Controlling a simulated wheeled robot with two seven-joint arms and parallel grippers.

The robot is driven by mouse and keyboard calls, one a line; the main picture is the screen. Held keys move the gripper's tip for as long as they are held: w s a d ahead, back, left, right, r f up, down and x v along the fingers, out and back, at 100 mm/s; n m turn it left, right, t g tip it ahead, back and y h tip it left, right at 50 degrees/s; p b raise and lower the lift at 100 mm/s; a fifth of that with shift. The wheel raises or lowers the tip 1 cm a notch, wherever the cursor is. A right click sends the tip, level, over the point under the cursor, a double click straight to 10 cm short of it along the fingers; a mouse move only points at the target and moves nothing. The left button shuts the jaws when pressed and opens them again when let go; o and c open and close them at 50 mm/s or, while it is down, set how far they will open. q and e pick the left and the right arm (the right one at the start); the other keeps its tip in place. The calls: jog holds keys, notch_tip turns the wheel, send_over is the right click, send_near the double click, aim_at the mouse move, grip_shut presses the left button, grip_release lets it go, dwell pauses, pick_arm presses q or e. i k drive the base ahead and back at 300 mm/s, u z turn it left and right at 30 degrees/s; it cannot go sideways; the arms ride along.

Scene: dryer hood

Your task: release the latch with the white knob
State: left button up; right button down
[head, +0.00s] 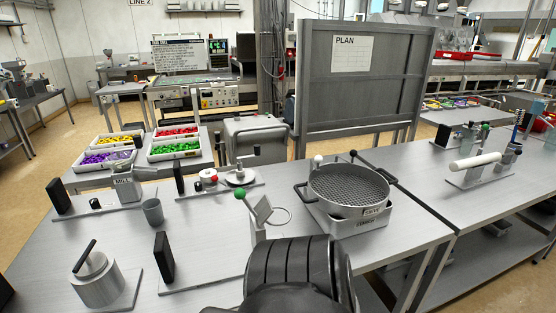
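A small white knob (317,159) tops a short upright lever at the back left rim of a round grey sieve pan (349,187). A black knob (353,154) stands on a similar lever at the back of the pan. The latch itself is too small to make out; the pan hides the foot of the levers. The pan sits on a grey base with a label (363,223) on its front. A large black ribbed arm part of mine fills the bottom centre. Neither of my grippers shows in the head view.
A green-knobbed lever (240,193) stands left of the pan. A grey cup (153,212), a metal cylinder with a black handle (97,277) and black upright plates (164,258) stand further left. A grey PLAN board (364,85) rises behind.

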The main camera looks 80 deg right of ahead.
aim_at(319, 159)
jog(key=u, duration=0.05)
jog(key=k, duration=1.15)
jog(key=z, duration=1.45)
jog(key=i, duration=0.35)
jog(key=u, duration=0.05)
